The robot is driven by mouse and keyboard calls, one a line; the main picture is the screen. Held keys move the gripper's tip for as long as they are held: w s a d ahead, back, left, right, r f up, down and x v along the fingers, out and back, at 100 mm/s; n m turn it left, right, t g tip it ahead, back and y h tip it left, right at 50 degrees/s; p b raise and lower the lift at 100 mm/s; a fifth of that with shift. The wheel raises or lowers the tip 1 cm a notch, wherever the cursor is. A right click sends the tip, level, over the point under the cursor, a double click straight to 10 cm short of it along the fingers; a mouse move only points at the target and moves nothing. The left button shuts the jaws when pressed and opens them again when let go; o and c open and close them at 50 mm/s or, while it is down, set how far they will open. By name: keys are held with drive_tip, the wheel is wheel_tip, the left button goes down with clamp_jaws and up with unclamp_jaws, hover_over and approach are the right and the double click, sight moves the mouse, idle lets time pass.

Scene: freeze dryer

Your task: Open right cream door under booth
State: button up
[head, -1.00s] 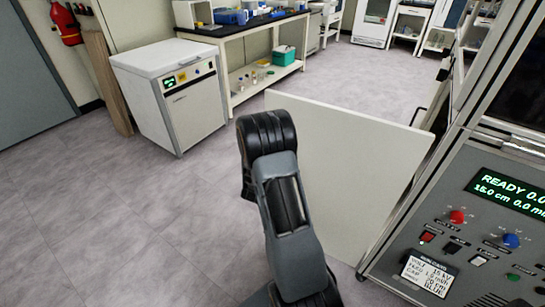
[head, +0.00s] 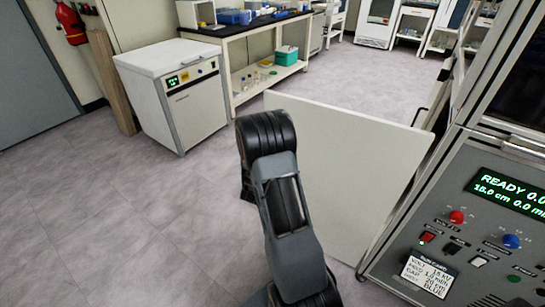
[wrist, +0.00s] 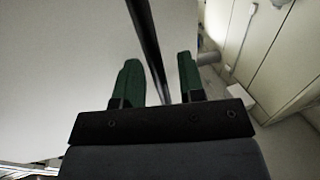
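The cream door (head: 355,165) stands swung open in the head view, a flat panel reaching out from the grey booth cabinet (head: 460,235). Its lower left part is behind my arm. In the wrist view, a large pale panel (wrist: 60,75), likely this door, fills the left side. A dark bar (wrist: 146,40) runs down beside it and in between the two green fingers of my gripper (wrist: 158,78). The fingers are apart, with gaps visible on both sides of the bar. My gripper is hidden in the head view.
A white cabinet (head: 195,110) and a bench with a black top (head: 232,30) stand at the back left. A red fire extinguisher (head: 70,24) hangs on the wall. The grey floor left of my arm is clear. The wrist view shows beige panels (wrist: 285,50) at right.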

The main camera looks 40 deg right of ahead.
drive_tip(key=p+v, duration=0.1)
drive_tip(key=v, duration=1.3)
drive_tip(key=shift+w+d, duration=0.1)
